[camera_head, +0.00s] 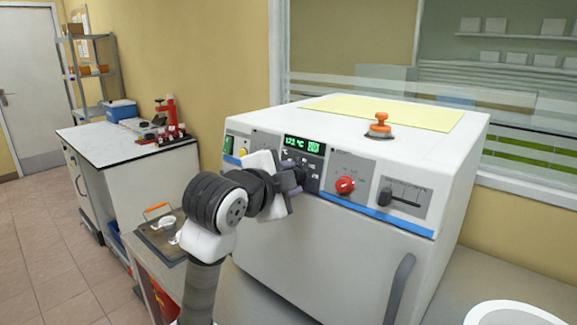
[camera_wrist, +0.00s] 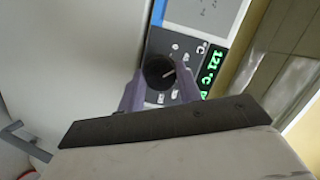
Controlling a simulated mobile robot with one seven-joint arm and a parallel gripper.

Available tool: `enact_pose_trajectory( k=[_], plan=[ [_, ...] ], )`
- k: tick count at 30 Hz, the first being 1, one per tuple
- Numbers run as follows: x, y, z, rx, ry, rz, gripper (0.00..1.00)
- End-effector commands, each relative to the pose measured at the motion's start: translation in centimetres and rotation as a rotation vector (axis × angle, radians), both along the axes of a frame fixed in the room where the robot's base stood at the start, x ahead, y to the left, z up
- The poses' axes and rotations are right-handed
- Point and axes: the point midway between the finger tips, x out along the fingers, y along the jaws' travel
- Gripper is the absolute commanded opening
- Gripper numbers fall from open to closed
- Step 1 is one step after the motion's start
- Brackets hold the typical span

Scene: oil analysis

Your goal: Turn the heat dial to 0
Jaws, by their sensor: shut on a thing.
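The heat dial (camera_wrist: 158,71) is a round black knob with a white pointer line, on the dark control panel of the white oven-like machine (camera_head: 340,250). In the wrist view the pointer is towards the right side, slightly up. My gripper (camera_wrist: 161,84) has its two purple fingers on either side of the dial, shut on it. In the head view my gripper (camera_head: 290,178) is at the panel and mostly hides the dial. The green display (camera_wrist: 209,72) beside the dial reads about 121 °C.
Right of the dial are a red knob (camera_head: 345,185) and a slider (camera_head: 385,196). An orange-handled object (camera_head: 380,125) stands on the machine top. A door handle (camera_head: 399,288) sticks out at the front. A side counter (camera_head: 118,146) stands at left.

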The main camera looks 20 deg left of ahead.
Motion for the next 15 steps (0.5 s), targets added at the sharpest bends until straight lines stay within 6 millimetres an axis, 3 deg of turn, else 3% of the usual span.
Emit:
enact_pose_trajectory(
  k=[15],
  plan=[
    [0.04,0.03,0.4,-0.374,0.135,0.084,0.12]
  ],
)
